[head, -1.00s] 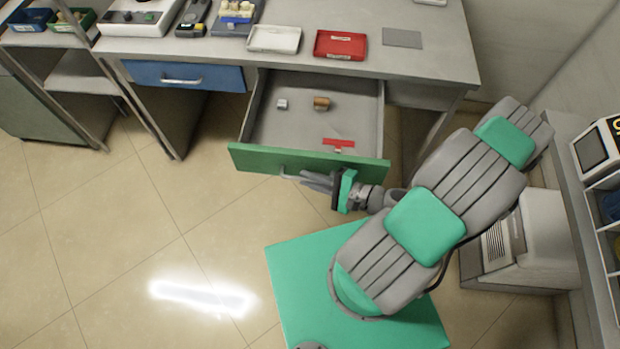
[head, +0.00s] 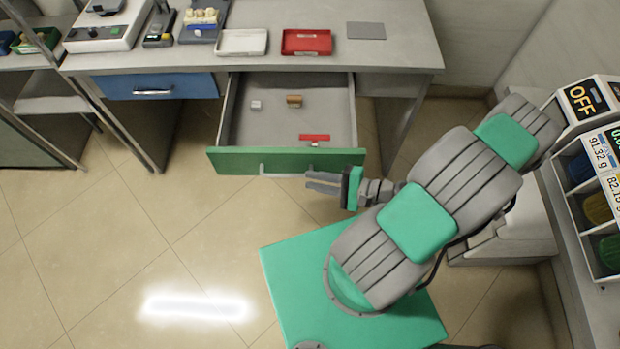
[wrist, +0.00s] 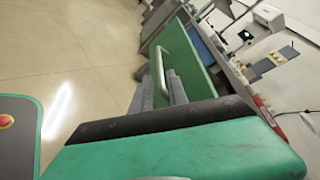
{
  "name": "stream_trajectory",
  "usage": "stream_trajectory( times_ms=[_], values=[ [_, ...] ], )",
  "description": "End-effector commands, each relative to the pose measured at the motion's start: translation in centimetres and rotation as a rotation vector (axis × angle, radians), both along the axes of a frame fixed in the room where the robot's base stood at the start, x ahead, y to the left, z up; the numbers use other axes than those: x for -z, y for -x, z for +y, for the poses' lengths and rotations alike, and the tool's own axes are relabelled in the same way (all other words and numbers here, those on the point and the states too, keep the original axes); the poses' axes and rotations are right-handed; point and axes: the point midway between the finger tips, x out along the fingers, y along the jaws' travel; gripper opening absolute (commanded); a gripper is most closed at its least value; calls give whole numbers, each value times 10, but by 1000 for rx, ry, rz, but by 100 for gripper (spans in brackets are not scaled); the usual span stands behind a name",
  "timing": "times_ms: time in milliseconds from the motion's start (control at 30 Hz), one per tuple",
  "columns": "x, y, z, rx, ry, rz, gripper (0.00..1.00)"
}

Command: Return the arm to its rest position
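My arm reaches from my green base toward the open drawer, bent, with my gripper (head: 308,182) at its end just in front of the green drawer front (head: 230,160). The two grey fingers are apart with nothing seen between them in the head view. In the wrist view, the fingers (wrist: 162,92) point toward the drawer front and its metal handle (wrist: 163,68). They overlap the handle's near end there, and I cannot tell whether they touch it. The drawer (head: 285,125) is pulled out and holds a small grey block (head: 256,105), a brown cylinder (head: 295,101) and a red piece (head: 315,137).
The desk carries a white tray (head: 241,43), a red tray (head: 306,42), a grey plate (head: 366,30) and instruments at the left. A blue drawer (head: 160,86) is shut. A rack with bins (head: 580,170) stands close on the right. The floor at the left is clear.

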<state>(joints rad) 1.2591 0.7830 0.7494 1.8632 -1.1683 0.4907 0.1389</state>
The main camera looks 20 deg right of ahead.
Motion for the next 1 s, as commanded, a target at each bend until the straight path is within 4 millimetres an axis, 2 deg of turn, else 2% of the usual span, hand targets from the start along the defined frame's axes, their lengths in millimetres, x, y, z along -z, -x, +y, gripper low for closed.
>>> stream_trajectory(
  times_ms=[367, 467, 600, 667, 767, 900, 1000],
  values=[
    [0, 1, -2, -26, 28, 6, 20],
    [-1, 5, 0, -141, 121, 29, 20],
    [-10, 12, 0, -428, 385, 77, 20],
    [-21, 14, -2, -562, 530, 94, 20],
    [-50, 13, -7, -745, 775, 103, 20],
    [-105, 9, -7, -903, 1098, 71, 20],
    [-147, 10, -2, -947, 1287, 23, 20]
  ],
)
